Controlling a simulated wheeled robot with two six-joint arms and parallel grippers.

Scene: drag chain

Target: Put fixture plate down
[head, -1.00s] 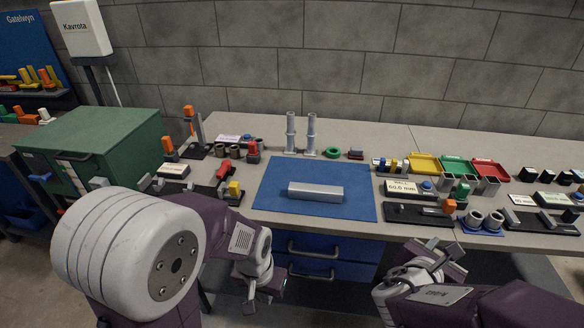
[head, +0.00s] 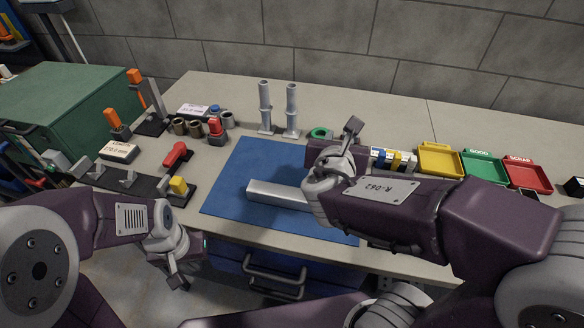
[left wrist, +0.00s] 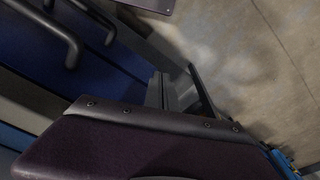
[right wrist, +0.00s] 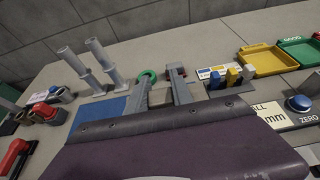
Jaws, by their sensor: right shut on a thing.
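My right gripper (head: 352,132) is over the back right of the blue mat (head: 235,175), its arm coming in from the right. Its fingers (right wrist: 161,90) show in the right wrist view, closed on a small dull grey-tan piece (right wrist: 160,97), which I take for the fixture plate. That piece is mostly hidden by the gripper body and its outline is unclear. A silver bar (head: 275,194) lies on the mat, its right end hidden by my right wrist. My left gripper (head: 180,277) hangs low in front of the bench, apart from everything; its fingers (left wrist: 180,90) look parted and empty.
Two grey posts (head: 278,110) stand behind the mat, with a green ring (head: 320,133) to their right. Yellow (head: 440,160), green (head: 485,167) and red trays (head: 528,174) are at the right. A dark fixture with a yellow block (head: 178,186) is left of the mat.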

